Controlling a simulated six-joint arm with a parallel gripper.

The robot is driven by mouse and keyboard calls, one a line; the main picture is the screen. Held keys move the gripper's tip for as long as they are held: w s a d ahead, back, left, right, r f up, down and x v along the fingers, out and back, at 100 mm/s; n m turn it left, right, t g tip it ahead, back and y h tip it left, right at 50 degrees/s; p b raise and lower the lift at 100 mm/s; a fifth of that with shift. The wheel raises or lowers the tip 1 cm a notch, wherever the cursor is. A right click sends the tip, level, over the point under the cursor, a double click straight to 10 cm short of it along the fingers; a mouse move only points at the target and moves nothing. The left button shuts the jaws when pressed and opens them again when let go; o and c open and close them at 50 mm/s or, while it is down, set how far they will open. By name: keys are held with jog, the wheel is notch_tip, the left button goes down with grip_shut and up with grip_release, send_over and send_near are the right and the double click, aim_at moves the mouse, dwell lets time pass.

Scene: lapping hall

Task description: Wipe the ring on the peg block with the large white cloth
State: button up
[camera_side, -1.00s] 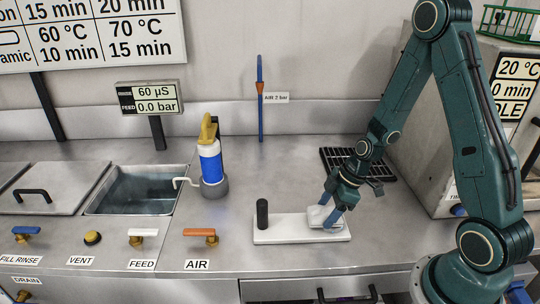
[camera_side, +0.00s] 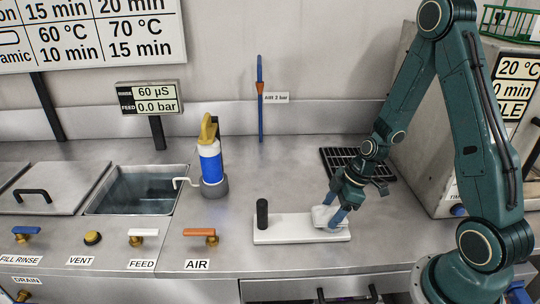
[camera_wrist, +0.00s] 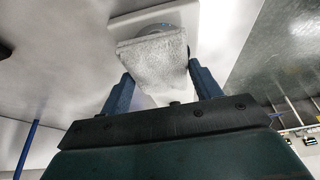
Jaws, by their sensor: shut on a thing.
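The white peg block (camera_side: 285,233) lies on the steel bench, with its dark upright peg (camera_side: 262,214) at the left end. My gripper (camera_side: 334,218) is over the block's right end, shut on the white cloth (camera_side: 323,215), with the cloth bunched between the blue fingers. In the wrist view the cloth (camera_wrist: 153,60) hangs between my fingertips (camera_wrist: 160,88) over the block (camera_wrist: 190,14). A grey curved edge, apparently the ring (camera_wrist: 160,29), shows just beyond the cloth; the rest is hidden. In the side view the ring cannot be made out behind the cloth.
A blue and yellow bottle (camera_side: 210,160) stands in a grey holder behind the block to the left. A sink (camera_side: 135,192) is farther left. A black grate (camera_side: 345,158) lies behind my gripper. Valve handles, including orange AIR (camera_side: 200,233), line the front. Bench between bottle and grate is clear.

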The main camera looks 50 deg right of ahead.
jog(key=shift+w+a, duration=0.55)
jog(key=shift+s+d, duration=1.5)
jog(key=shift+r, duration=4.1)
